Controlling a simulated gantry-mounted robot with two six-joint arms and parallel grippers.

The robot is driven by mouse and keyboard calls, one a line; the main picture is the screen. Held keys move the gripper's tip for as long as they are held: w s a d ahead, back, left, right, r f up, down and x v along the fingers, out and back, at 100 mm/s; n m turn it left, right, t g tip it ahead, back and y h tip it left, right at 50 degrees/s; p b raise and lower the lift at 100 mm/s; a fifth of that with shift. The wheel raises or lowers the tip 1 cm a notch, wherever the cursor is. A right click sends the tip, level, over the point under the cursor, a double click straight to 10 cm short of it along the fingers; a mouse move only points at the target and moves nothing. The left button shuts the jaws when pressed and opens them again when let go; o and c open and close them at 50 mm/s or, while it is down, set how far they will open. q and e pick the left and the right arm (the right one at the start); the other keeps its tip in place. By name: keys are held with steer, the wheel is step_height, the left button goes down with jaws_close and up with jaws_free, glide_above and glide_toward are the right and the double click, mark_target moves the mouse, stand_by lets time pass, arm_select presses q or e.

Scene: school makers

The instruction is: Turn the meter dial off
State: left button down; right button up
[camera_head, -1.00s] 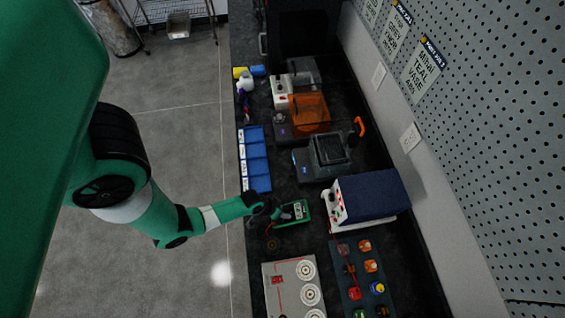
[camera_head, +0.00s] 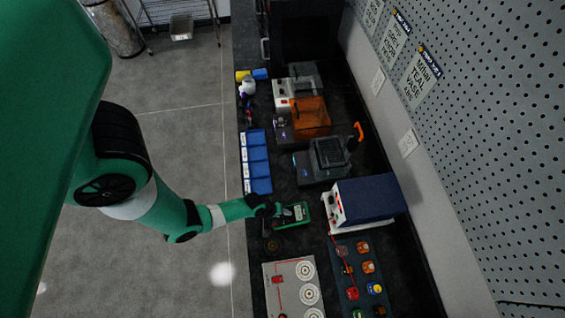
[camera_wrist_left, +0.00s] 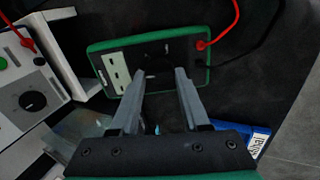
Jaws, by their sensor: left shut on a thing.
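The green-edged meter (camera_head: 293,216) lies on the dark bench beside the blue-topped power supply. It fills the top middle of the left wrist view (camera_wrist_left: 103,44), with a pale display panel on its face. My left gripper (camera_wrist_left: 161,73) is over the meter, its two fingertips at either side of the dark dial (camera_wrist_left: 160,53), and is shut on it. The dial is hard to make out against the black face. The gripper also shows at the meter's left side in the head view (camera_head: 277,211). My right gripper is not in view.
The power supply (camera_head: 365,200) stands right of the meter; its black knob (camera_wrist_left: 32,101) shows in the wrist view. Blue bins (camera_head: 257,168) line the bench's left edge. A red lead (camera_wrist_left: 230,27) runs from the meter. A white board (camera_head: 290,270) lies nearer.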

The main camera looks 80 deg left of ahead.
arm_select(q)
steer(key=shift+n, duration=0.5)
steer(key=shift+c, duration=2)
jaws_free()
steer(key=p+v, duration=0.5)
steer(key=v, duration=0.6)
steer(key=shift+s+r, duration=0.15)
steer(key=shift+r, duration=0.15)
